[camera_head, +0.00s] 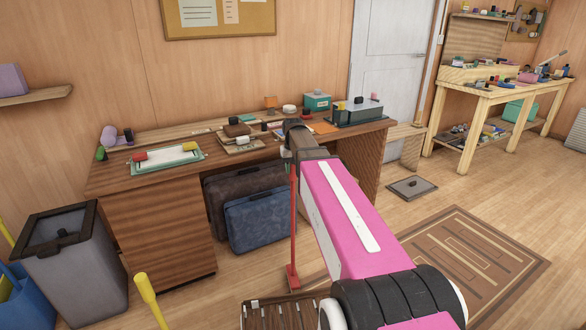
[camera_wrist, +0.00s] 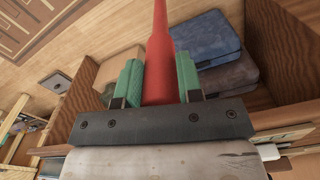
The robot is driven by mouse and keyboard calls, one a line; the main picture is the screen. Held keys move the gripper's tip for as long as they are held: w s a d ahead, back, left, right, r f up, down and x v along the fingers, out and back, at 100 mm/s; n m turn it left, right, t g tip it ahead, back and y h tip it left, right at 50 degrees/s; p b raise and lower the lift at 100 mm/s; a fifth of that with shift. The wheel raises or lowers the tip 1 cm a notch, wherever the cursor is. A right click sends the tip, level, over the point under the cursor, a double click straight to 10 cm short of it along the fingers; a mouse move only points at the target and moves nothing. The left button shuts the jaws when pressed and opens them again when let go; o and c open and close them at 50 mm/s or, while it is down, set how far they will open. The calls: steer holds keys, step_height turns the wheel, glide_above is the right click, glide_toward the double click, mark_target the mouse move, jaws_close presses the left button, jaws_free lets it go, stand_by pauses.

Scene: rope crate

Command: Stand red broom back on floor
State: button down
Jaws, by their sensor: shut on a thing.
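The red broom (camera_head: 293,230) hangs or stands nearly upright in front of the desk, below the end of my arm. Its small red lower end (camera_head: 293,277) is close to the floor; I cannot tell whether it touches. In the wrist view, my gripper (camera_wrist: 159,82) has its two green finger pads on either side of the red handle (camera_wrist: 159,45) and is shut on it. In the head view my arm hides the fingers and the top of the broom.
A wooden desk (camera_head: 165,235) with small items stands behind the broom, with dark and blue suitcases (camera_head: 262,215) under it. A slatted brown crate (camera_head: 285,315) is close in front. A grey bin (camera_head: 75,275) stands left. A patterned mat (camera_head: 475,255) lies on open floor at right.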

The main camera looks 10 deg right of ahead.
steer(key=shift+f, duration=0.55)
stand_by(0.4)
steer(key=c, duration=0.7)
jaws_free()
step_height(320, 180, up, 11)
steer(key=shift+f, duration=0.1)
